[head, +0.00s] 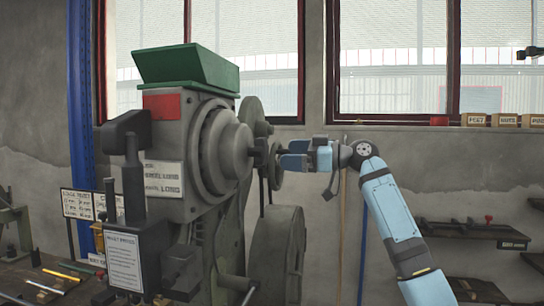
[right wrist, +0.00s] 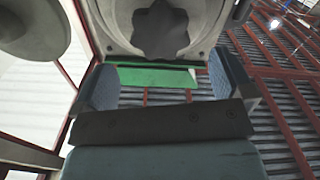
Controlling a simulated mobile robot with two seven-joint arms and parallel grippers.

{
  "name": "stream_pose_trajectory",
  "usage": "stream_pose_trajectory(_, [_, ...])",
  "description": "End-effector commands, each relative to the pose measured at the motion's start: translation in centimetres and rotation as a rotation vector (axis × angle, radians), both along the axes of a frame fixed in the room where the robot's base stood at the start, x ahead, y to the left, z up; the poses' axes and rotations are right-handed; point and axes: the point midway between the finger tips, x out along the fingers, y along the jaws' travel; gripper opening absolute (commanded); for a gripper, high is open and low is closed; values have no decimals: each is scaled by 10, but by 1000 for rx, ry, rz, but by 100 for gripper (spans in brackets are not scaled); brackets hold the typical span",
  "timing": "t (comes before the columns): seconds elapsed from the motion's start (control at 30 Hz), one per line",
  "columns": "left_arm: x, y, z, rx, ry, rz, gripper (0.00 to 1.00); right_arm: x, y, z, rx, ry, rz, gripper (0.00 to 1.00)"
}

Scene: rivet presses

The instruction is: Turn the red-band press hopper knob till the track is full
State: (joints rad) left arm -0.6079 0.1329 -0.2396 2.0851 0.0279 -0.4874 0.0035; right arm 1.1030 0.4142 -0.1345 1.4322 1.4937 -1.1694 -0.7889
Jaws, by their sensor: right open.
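The grey press (head: 170,165) with a red band (head: 162,106) stands at left centre, a green hopper (head: 186,68) on its top. A dark knob (head: 262,153) sticks out on the press's right side. In the right wrist view a dark star-shaped knob (right wrist: 160,28) shows at the top, just beyond the fingertips. My right gripper (head: 284,156) is open, its blue fingers beside the knob; in the wrist view the two fingers (right wrist: 163,72) are apart with nothing between them. I cannot tell whether they touch the knob. The track's fill is not visible. My left gripper is out of view.
A large grey wheel (head: 275,255) stands below the knob. A bench (head: 30,275) with pens and tools is at lower left. Shelves (head: 470,230) are on the right wall, and small labelled boxes (head: 505,120) line the window sill. The space right of the press is mostly free.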

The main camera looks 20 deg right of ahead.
Motion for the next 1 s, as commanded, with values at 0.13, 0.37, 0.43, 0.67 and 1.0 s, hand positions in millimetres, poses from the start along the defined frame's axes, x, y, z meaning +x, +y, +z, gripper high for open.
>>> stream_pose_trajectory(0.13, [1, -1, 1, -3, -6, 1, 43, -18, -26, -1, -1, 0, -1, 100])
stream_pose_trajectory(0.37, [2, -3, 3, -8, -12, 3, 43, -32, -47, -1, 0, 0, 1, 100])
stream_pose_trajectory(0.43, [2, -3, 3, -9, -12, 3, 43, -34, -49, -1, -1, 1, 1, 100])
stream_pose_trajectory(0.67, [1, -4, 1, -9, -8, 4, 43, -34, -50, 0, 0, 0, 1, 100])
stream_pose_trajectory(1.0, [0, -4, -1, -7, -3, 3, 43, -34, -50, 0, 0, 0, 0, 100])
